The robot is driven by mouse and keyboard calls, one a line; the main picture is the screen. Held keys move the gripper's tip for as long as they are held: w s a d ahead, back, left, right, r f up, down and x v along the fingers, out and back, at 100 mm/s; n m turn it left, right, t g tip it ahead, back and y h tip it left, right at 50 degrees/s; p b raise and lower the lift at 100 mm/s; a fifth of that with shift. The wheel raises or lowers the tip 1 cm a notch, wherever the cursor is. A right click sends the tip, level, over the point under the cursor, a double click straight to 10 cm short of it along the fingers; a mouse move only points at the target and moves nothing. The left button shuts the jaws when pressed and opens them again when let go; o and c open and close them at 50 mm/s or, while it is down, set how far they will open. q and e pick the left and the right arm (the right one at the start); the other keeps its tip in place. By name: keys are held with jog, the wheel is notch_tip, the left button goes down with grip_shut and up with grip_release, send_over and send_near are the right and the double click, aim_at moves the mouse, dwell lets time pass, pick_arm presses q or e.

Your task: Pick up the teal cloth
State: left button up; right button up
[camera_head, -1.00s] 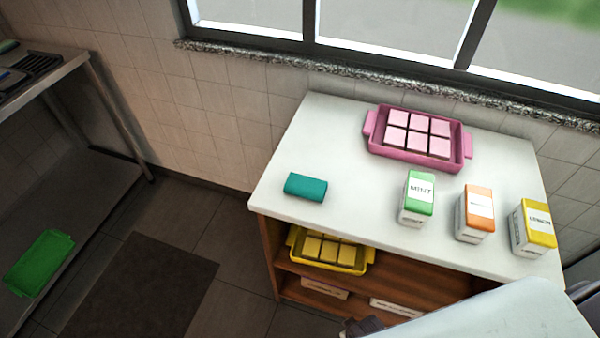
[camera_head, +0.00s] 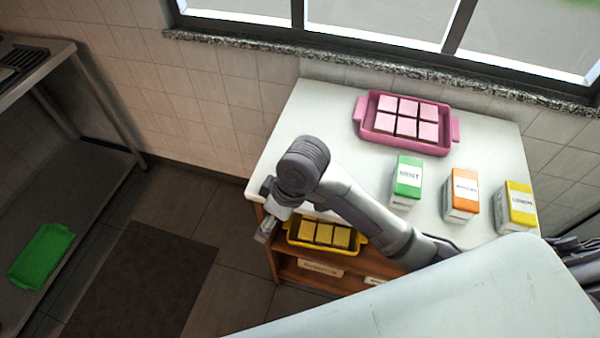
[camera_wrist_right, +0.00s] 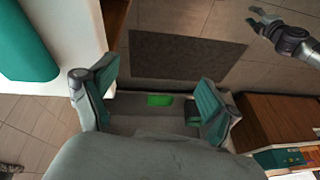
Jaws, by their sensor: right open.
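The teal cloth (camera_wrist_right: 25,42) shows at the upper left of the right wrist view, on the white counter (camera_wrist_right: 66,95), and is partly cut off. In the head view my right arm hides it. My right gripper (camera_wrist_right: 150,95) is open and empty, with teal pads on its fingers. It is beside the cloth and apart from it, at the counter's left edge; it shows in the head view (camera_head: 266,234). What looks like my left gripper (camera_wrist_right: 255,16) is at the upper right of the right wrist view, fingers spread and empty.
On the counter stand a pink tray (camera_head: 452,128) of pink squares and the green mint (camera_head: 408,176), orange (camera_head: 465,185) and yellow lemon (camera_head: 520,198) boxes. A yellow tray (camera_head: 292,240) is on the shelf below. A green tray (camera_head: 40,255) lies at the far left.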

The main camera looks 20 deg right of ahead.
jog(key=w+d+r+n+g+h, duration=0.2)
jog(key=w+d+r+h, duration=0.45)
jog(key=w+r, duration=0.65)
jog(key=shift+y, duration=0.95)
jog(key=f, duration=0.2)
jog(key=d+f, duration=0.1)
jog(key=f, duration=0.2)
jog(key=s+d+f+p, duration=0.1)
jog(key=f, duration=0.3)
jog(key=f+p, duration=0.1)
jog(key=f, duration=0.1)
jog(key=s+d+f, duration=0.1)
jog(key=shift+f, duration=0.35)
jog(key=shift+f+p, duration=0.3)
jog(key=shift+f, duration=0.1)
jog(key=shift+c, duration=0.3)
jog(key=c, duration=1.1)
jog(key=shift+c, duration=0.2)
